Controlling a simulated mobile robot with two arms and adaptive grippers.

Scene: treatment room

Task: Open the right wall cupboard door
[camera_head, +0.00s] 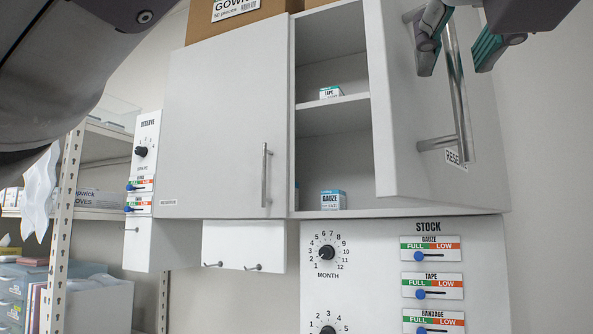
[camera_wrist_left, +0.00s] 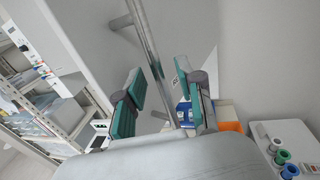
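The right wall cupboard door (camera_head: 418,120) stands open, swung outward, so the shelves behind it show. Its long metal handle (camera_head: 461,100) runs upright on the door's face and also shows in the left wrist view (camera_wrist_left: 147,38). My left gripper (camera_head: 459,46) is at the upper part of the handle. Its teal-padded fingers are spread on either side of the bar with visible gaps, and the left wrist view shows the bar passing between the open fingers (camera_wrist_left: 162,100). My right gripper is not in view.
Inside the cupboard (camera_head: 330,212) are a tape box (camera_head: 331,92) and a gauze box (camera_head: 333,200). The left cupboard door (camera_head: 222,130) is shut. A stock panel (camera_head: 375,275) hangs below. Cardboard boxes (camera_head: 240,22) sit on top. Shelving (camera_head: 72,190) stands at left.

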